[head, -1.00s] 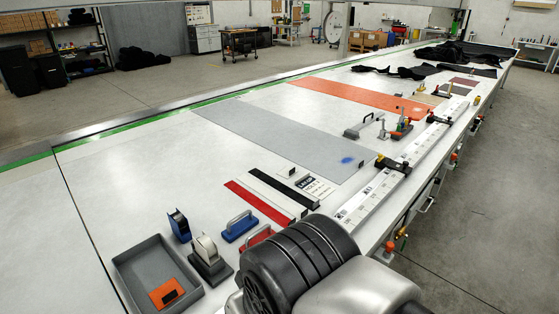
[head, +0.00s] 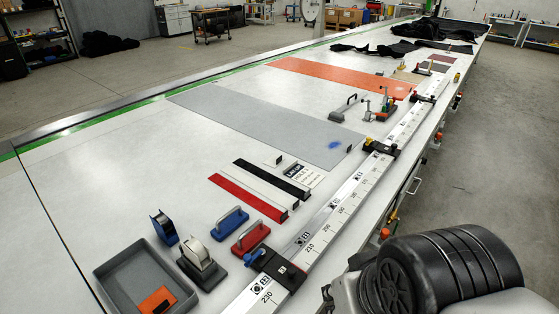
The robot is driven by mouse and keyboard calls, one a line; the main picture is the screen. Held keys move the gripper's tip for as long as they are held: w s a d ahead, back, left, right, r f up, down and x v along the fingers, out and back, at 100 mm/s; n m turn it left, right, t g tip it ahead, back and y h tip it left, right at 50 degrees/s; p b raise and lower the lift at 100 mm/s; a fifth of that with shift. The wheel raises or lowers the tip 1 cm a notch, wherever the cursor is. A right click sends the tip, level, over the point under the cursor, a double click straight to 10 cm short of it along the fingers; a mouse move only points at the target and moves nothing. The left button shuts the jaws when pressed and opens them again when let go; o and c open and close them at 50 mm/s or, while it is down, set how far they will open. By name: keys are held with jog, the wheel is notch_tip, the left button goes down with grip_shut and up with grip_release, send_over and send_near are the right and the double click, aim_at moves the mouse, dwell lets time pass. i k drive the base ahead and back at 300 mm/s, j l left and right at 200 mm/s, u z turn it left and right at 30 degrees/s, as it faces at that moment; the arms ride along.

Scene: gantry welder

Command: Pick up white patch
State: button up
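A narrow white strip (head: 259,189) lies flat on the pale table between a red strip (head: 246,197) and a black strip (head: 270,178), with a small dark block at its near end. Another small dark block (head: 279,161) stands just beyond the black strip; I cannot tell if a white patch lies under it, as white barely shows against the table. Which of these is the white patch is not clear. My gripper is out of view; only a thick dark part of my arm shows at lower right.
A grey tray (head: 107,272) holds an orange patch (head: 157,299). Tape dispensers (head: 197,263) and blue (head: 230,224) and red (head: 250,237) handled blocks stand nearby. A long ruler rail (head: 335,214) with clamps runs along the right edge. A grey sheet (head: 260,124) lies beyond.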

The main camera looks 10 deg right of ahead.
aim_at(274, 162)
jog(key=l+u, duration=0.1)
jog(key=u, duration=0.25)
jog(key=i+l+u, duration=0.1)
jog(key=u, duration=0.2)
jog(key=l+u, duration=0.2)
jog(key=u, duration=0.15)
jog(key=l+u, duration=0.2)
jog(key=l, duration=0.5)
jog(key=l+u, duration=0.2)
jog(key=l, duration=0.55)
jog(key=l+u, duration=0.2)
jog(key=l, duration=0.5)
jog(key=k+l+u, duration=0.2)
jog(key=l, duration=0.5)
jog(key=i+l, duration=0.1)
jog(key=l, duration=0.4)
jog(key=i+l, duration=0.1)
jog(key=l, duration=0.4)
